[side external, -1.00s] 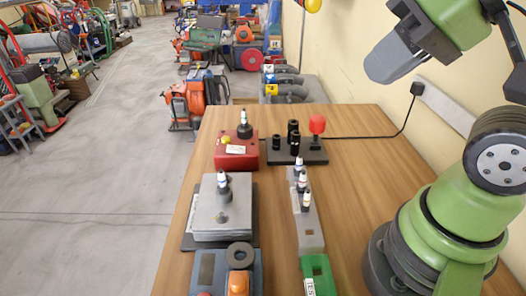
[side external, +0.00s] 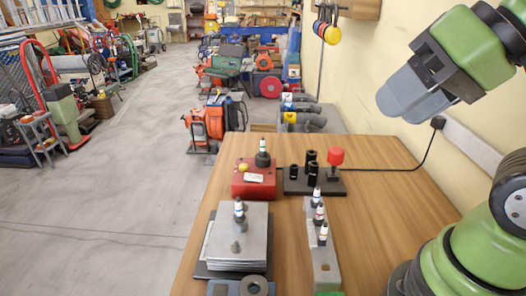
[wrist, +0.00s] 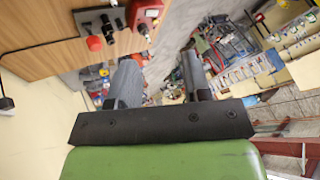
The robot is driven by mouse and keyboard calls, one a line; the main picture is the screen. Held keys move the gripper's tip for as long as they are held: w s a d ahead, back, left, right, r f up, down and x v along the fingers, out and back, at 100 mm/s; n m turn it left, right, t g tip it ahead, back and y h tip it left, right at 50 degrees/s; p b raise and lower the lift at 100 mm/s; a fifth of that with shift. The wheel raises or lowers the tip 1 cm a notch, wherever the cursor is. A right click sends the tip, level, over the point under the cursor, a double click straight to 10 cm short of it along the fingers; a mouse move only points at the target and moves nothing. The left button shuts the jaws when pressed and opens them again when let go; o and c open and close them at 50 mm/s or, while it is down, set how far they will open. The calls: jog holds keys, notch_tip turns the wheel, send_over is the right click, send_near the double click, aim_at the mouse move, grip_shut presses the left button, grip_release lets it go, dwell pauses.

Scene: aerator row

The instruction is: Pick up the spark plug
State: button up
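A row of three, the near one (side external: 323,235), the middle one (side external: 319,214) and the far one (side external: 316,195), stands in a grey block (side external: 324,268). Which plug the task means cannot be told. My gripper (side external: 398,104) is high above the table's right side, away from all plugs. In the wrist view its fingers (wrist: 159,72) are apart and empty.
A black base (side external: 328,187) with dark sockets and a red knob (side external: 335,157) stands at the table's back. A cable runs from it to the wall. A dark ring (side external: 253,285) is at the near edge. The wooden table (side external: 382,190) is clear on the right.

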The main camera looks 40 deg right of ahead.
jog(key=m+g+h, duration=0.2)
jog(key=g+h, duration=0.1)
jog(key=h, duration=0.1)
send_over(263, 142)
jog(key=s+a, duration=0.2)
jog(key=s, duration=0.5)
notch_tip(263, 142, down, 8)
jog(key=shift+w+a+r+x, duration=0.1)
jog(key=shift+w+x, duration=0.15)
jog(key=shift+x, duration=2.45)
jog(key=shift+w+a+r+x, duration=0.1)
jog(key=shift+w+x, duration=0.15)
jog(key=shift+x, duration=2.4)
jog(key=shift+w+r+x, duration=0.1)
jog(key=shift+w+x, duration=0.15)
jog(key=shift+x, duration=2.45)
grip_shut()
